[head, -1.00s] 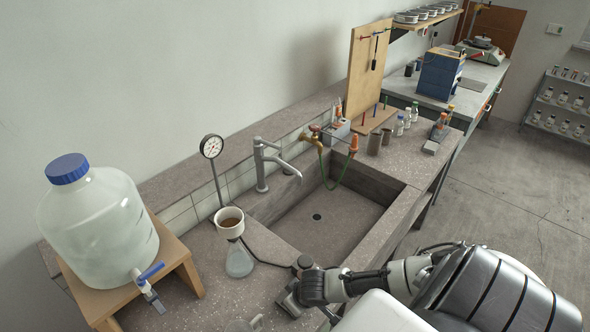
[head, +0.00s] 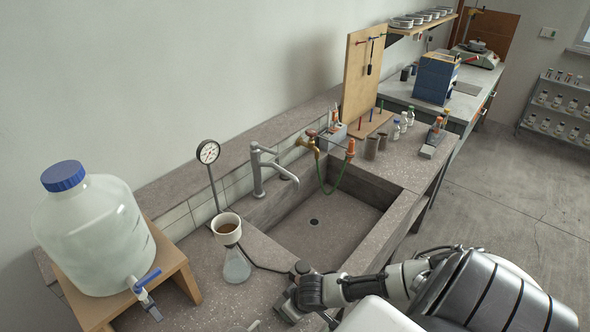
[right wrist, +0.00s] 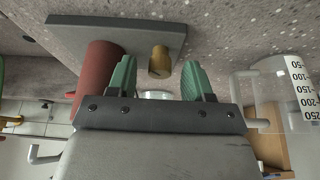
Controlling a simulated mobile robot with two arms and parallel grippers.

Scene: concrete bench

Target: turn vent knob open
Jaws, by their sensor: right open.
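In the right wrist view, a small brass-coloured knob-like piece (right wrist: 160,61) shows between the two green fingertips of my right gripper (right wrist: 159,80). The fingers are apart, with a gap on both sides of the brass piece; I cannot tell whether it is the vent knob. A red cylinder (right wrist: 97,68) stands beside the left finger, near a grey plate (right wrist: 120,30). In the head view my right gripper (head: 287,304) is low over the bench in front of the sink, its fingers hard to make out. A dark round piece (head: 302,267) is just beyond it. My left gripper is not in view.
A glass flask (head: 236,266) with a filter funnel (head: 227,226) stands left of my right gripper. A gauge (head: 208,152), a sink (head: 320,215) and a large carboy (head: 95,235) are around. A graduated beaker (right wrist: 285,100) is close right in the wrist view.

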